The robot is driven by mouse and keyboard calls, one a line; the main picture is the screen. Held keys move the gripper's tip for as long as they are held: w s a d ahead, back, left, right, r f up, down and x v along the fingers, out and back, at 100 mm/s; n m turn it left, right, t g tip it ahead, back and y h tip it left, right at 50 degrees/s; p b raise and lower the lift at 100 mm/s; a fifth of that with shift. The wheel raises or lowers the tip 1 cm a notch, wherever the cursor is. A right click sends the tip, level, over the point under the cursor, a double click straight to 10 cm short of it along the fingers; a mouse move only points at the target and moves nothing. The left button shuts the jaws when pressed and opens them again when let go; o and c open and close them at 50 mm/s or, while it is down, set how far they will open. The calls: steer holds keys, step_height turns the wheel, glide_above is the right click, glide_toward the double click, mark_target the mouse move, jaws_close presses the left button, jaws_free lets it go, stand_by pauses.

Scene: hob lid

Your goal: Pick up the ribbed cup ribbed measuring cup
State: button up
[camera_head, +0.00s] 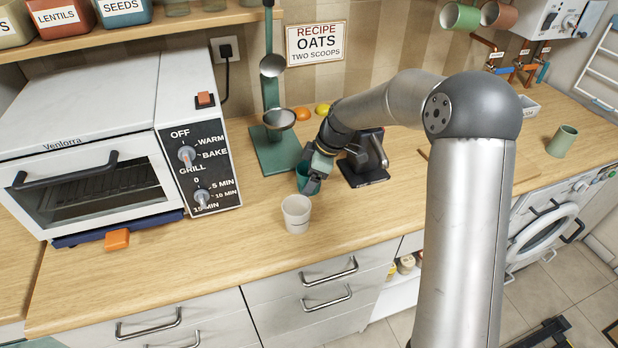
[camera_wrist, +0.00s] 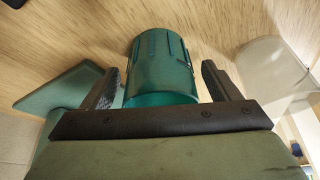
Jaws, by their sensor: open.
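The ribbed measuring cup is teal with raised ribs on its side. In the wrist view the cup (camera_wrist: 160,62) stands between the two black fingers of my gripper (camera_wrist: 161,72), with a gap on each side. My gripper is open and holds nothing. In the head view the cup (camera_head: 303,180) is on the wooden counter, partly hidden behind my gripper (camera_head: 313,174).
A pale cup (camera_head: 296,214) stands close in front; it also shows at the right of the wrist view (camera_wrist: 275,65). A green stand (camera_head: 277,152) with metal scoops is behind. A black device (camera_head: 365,160) is right, the toaster oven (camera_head: 90,150) left.

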steer(key=shift+f, duration=0.2)
steer(key=c, duration=1.1)
steer(key=shift+r, duration=0.1)
